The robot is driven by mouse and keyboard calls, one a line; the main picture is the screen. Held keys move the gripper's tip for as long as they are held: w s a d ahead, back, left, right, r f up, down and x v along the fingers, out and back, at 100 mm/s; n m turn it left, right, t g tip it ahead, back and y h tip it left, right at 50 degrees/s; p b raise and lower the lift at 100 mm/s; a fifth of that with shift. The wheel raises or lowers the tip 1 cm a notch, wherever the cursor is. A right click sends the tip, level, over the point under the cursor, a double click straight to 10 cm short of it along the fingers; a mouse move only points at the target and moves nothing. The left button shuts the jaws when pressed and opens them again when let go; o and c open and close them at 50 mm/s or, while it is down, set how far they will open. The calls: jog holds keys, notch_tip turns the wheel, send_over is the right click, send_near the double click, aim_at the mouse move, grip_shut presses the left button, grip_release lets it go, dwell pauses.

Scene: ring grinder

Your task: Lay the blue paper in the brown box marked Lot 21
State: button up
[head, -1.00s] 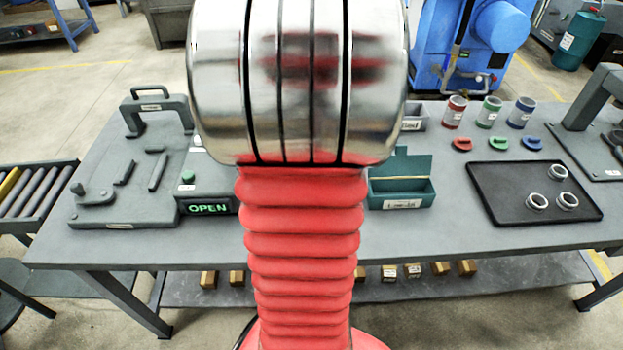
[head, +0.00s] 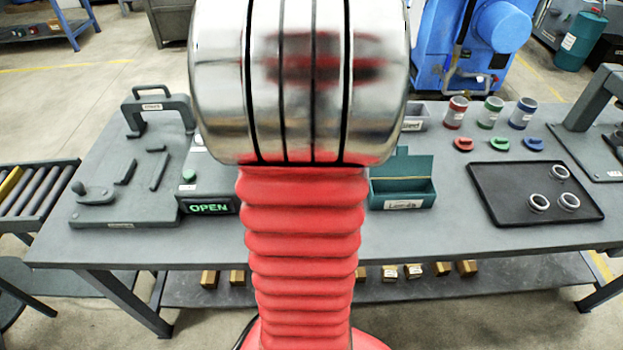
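Several small brown boxes stand on the lower shelf under the table, among them one at the left (head: 209,279), one in the middle (head: 389,273) and one at the right (head: 467,268). Some carry pale labels, too small to read, so I cannot tell which is Lot 21. No blue paper shows. My gripper is out of the picture; my own red and chrome arm fills the middle and hides part of the table and shelf.
On the table (head: 300,255) stand a grey fixture (head: 125,210), a green OPEN display (head: 209,208), a teal open box (head: 403,192), a black tray (head: 500,205) with three rings, and red, green and blue-banded cups (head: 490,112). A roller conveyor (head: 35,190) adjoins at left.

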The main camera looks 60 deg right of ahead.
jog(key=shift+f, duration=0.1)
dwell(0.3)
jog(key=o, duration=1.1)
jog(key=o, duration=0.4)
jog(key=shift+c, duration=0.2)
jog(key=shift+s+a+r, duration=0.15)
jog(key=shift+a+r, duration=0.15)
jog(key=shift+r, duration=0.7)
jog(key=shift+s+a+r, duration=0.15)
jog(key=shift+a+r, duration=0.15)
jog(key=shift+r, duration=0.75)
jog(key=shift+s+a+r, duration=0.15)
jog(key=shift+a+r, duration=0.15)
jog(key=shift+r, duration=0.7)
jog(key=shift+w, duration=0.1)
